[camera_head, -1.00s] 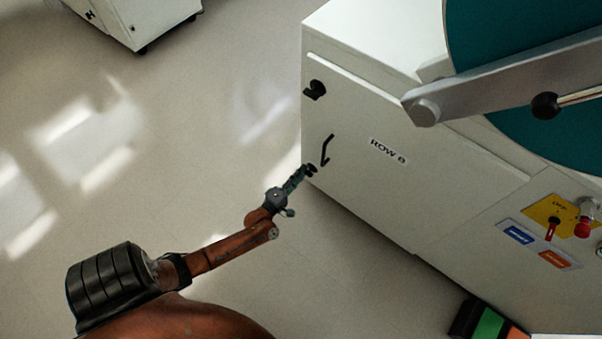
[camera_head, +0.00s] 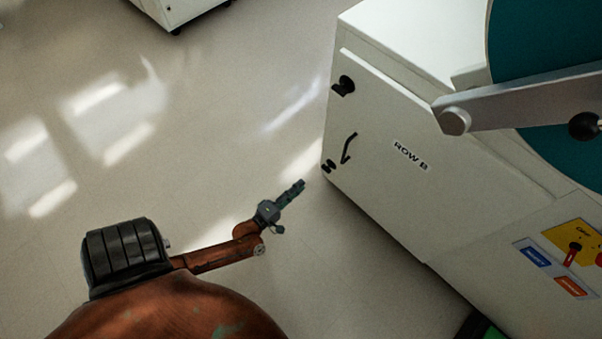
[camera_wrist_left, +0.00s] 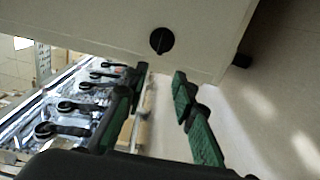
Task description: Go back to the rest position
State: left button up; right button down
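My left gripper (camera_head: 299,186) is over the floor, left of the lower left corner of the white ROW B cabinet (camera_head: 385,190), with a small gap in the picture. In the left wrist view its two green-padded black fingers (camera_wrist_left: 160,80) stand apart with nothing between them. The cabinet panel (camera_wrist_left: 100,20) with a round black knob (camera_wrist_left: 162,41) shows beyond the fingertips. In the head view the cabinet bears a black handle (camera_head: 348,148) and black knobs (camera_head: 343,85). My right gripper is in neither view.
A grey bar (camera_head: 520,103) crosses a teal disc (camera_head: 550,50) on the cabinet. A yellow switch plate (camera_head: 578,240) is at the right. Another white unit (camera_head: 178,8) stands at the top left. Open, sunlit floor (camera_head: 180,120) lies left of the cabinet.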

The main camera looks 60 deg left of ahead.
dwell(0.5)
